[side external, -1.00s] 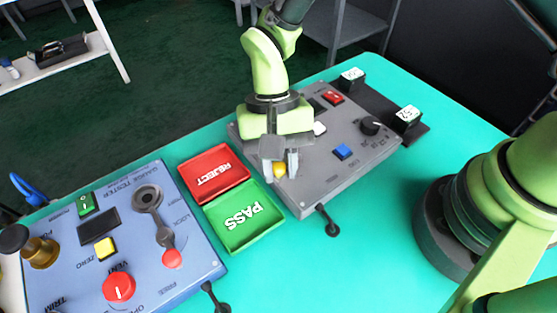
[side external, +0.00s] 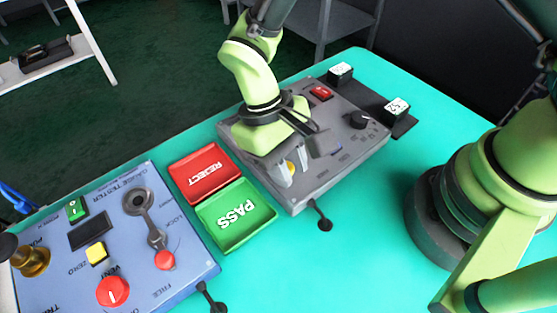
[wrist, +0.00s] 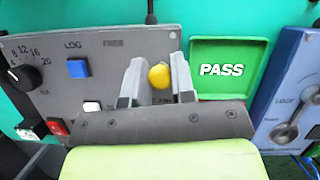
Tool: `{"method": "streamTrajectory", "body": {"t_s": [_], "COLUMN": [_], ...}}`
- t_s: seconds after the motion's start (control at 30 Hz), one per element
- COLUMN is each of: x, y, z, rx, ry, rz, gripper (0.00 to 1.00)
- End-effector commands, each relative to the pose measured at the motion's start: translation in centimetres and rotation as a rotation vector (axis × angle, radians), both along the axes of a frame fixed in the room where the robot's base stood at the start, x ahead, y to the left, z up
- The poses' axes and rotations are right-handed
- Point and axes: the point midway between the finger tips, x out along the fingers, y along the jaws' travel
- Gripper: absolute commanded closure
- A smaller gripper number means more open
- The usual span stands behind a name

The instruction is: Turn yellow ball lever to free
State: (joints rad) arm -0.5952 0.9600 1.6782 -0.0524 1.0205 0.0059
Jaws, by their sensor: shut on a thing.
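The yellow ball (side external: 290,167) of the lever is at the front-left part of the grey positioner box (side external: 322,183). My gripper (side external: 287,172) is shut on the yellow ball, which shows between the two fingers. In the wrist view the yellow ball (wrist: 159,76) sits between the grey fingertips of my gripper (wrist: 157,80). The lever's arm is hidden behind the gripper.
A red REJECT tray (side external: 205,189) and a green PASS tray (side external: 262,218) lie beside the grey box. A blue gauge tester (side external: 185,270) with a red-ball lever stands at the left. A black knob (side external: 358,120) and a blue button (wrist: 77,68) are on the grey box.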

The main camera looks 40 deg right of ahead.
Motion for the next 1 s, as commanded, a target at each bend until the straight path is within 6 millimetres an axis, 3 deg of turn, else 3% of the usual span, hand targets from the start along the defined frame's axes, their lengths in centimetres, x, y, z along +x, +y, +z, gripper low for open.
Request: {"method": "streamTrajectory", "body": {"t_s": [0.5,1.0], "x": [-0.8,-0.8], "y": [-1.9,-2.8], "z": [0.1,0.1], "rx": [0.001,0.002], "ry": [-0.003,-0.005], "rz": [0.452,0.649], "gripper": [1.0,1.0]}}
